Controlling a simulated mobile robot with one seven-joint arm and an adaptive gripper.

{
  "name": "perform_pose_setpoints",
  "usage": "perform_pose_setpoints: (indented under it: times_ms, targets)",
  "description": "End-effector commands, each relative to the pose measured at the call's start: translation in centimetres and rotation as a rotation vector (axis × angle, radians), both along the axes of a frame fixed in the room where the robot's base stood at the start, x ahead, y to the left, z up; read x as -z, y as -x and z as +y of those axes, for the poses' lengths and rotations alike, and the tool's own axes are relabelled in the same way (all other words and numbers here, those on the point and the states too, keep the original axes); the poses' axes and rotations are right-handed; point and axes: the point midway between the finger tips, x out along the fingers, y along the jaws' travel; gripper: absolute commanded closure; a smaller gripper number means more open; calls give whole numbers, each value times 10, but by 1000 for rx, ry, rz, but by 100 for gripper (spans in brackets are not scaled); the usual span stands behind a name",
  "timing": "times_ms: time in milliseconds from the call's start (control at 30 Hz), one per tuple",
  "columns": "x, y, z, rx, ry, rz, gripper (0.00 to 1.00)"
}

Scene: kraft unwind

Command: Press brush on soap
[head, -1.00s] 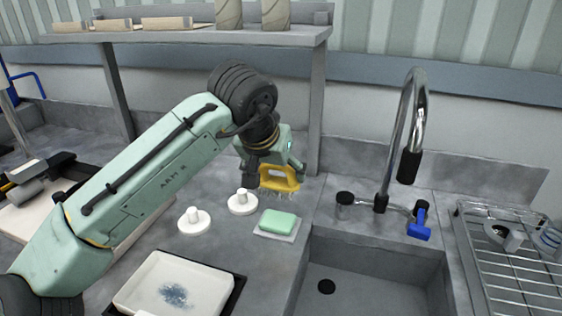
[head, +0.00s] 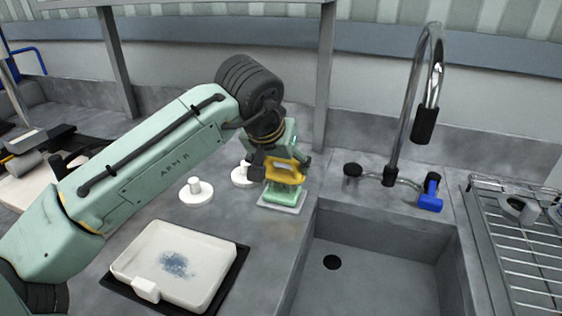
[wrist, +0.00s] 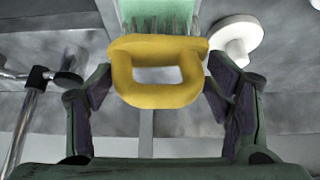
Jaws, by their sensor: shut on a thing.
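My gripper (head: 279,165) is shut on the yellow brush (head: 286,171) and holds it directly above the green soap (head: 284,196). The soap lies on a pale grey dish (head: 296,209) at the left edge of the sink. In the wrist view the brush's yellow loop handle (wrist: 160,97) sits between the two fingers. Its pale bristles (wrist: 158,26) point at the soap (wrist: 140,8) and appear to meet it. The gripper and brush hide part of the soap, so how firmly they touch cannot be told.
Two white knobbed pieces (head: 196,192) stand left of the soap, one partly behind my gripper. A white tray (head: 148,255) with a blue-grey stain sits in front. The sink (head: 375,262), tap (head: 402,120) and wire rack (head: 510,240) are to the right.

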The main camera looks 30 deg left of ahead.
Motion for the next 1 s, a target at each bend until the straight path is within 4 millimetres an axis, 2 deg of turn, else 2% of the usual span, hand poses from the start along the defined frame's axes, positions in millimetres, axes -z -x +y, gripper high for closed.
perform_pose_setpoints:
  times_ms: [1000]
  targets:
    - [6, 0, 0, 1, 1, -1, 50]
